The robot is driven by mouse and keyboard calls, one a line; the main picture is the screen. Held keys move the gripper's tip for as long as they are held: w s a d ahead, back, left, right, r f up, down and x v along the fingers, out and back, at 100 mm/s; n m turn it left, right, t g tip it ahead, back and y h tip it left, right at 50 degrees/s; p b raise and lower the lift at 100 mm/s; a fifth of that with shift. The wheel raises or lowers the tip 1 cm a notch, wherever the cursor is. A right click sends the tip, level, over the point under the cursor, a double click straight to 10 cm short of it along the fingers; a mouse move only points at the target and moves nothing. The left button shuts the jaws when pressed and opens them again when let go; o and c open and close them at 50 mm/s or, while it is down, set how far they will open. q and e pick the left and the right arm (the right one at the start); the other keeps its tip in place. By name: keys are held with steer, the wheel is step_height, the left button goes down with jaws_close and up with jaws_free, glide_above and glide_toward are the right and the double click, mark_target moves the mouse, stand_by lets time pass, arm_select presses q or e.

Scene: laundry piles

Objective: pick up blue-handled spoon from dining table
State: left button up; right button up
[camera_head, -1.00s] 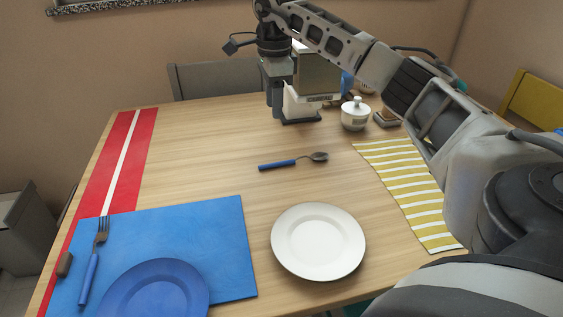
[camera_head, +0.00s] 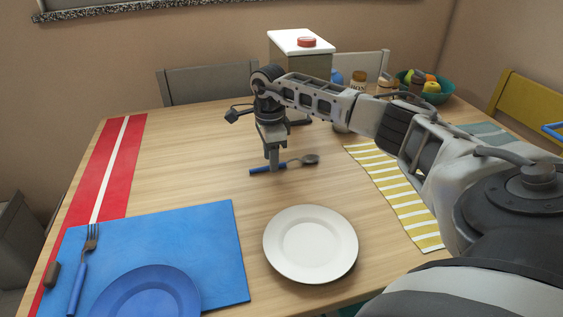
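The blue-handled spoon (camera_head: 303,161) lies on the wooden dining table (camera_head: 190,162), with its blue handle to the left and its metal bowl to the right. My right gripper (camera_head: 274,168) points straight down over the spoon, its fingers at the right part of the handle and covering a bit of it. I cannot tell whether the fingers touch or close on the handle, since they are seen edge-on and small. My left gripper is not in view.
A white plate (camera_head: 311,243) lies in front of the spoon. A blue placemat (camera_head: 221,246) holds a fork (camera_head: 82,271) and blue plate (camera_head: 150,295). A yellow striped cloth (camera_head: 402,201) is at right. A white-topped container (camera_head: 290,42) and fruit bowl (camera_head: 440,95) stand behind.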

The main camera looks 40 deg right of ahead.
steer(key=shift+f, duration=0.7)
steer(key=shift+a, duration=0.1)
jaws_close()
steer(key=shift+r, duration=0.2)
